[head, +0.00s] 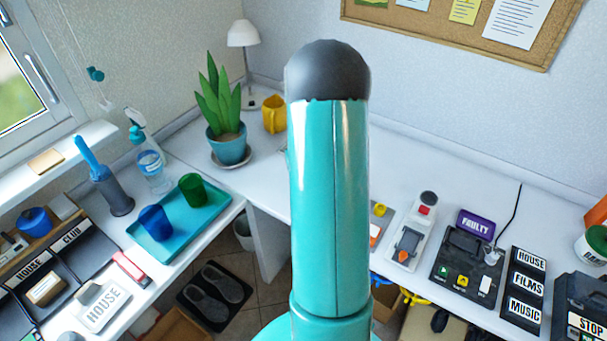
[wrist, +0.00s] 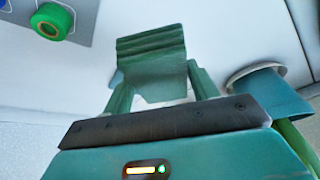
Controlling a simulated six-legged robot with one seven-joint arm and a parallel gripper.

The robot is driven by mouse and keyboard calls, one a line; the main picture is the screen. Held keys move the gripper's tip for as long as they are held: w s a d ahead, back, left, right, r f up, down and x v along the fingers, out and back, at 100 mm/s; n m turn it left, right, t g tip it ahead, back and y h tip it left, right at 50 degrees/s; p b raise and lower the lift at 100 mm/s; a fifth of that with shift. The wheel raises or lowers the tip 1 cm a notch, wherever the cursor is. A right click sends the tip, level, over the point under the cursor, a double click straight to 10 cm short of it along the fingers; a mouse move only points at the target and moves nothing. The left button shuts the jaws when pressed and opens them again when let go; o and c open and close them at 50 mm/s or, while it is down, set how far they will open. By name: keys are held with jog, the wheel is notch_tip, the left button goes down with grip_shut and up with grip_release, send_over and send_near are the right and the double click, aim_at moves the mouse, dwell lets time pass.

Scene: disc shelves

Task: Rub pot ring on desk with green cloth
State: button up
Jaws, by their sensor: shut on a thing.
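In the wrist view my gripper (wrist: 162,82) is shut on a folded green cloth (wrist: 150,50), which hangs between and beyond its fingers over the white desk (wrist: 230,30). I cannot tell whether the cloth touches the desk. A faint bluish patch (wrist: 116,78) shows on the desk at the cloth's left edge; I cannot tell if it is the pot ring. The blue plant pot (wrist: 270,88) is close on the right of my gripper. In the head view the pot (head: 229,148) stands on a saucer with its plant; my arm hides the gripper and cloth there.
A blue tray (head: 180,243) with two cups lies on the left desk. A grey mat with a green round item (wrist: 52,20) is at the wrist view's upper left. Several devices line the right desk.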

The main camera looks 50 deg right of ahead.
jog(key=shift+s+r, duration=0.1)
jog(key=shift+r, duration=0.75)
jog(key=shift+d, duration=0.15)
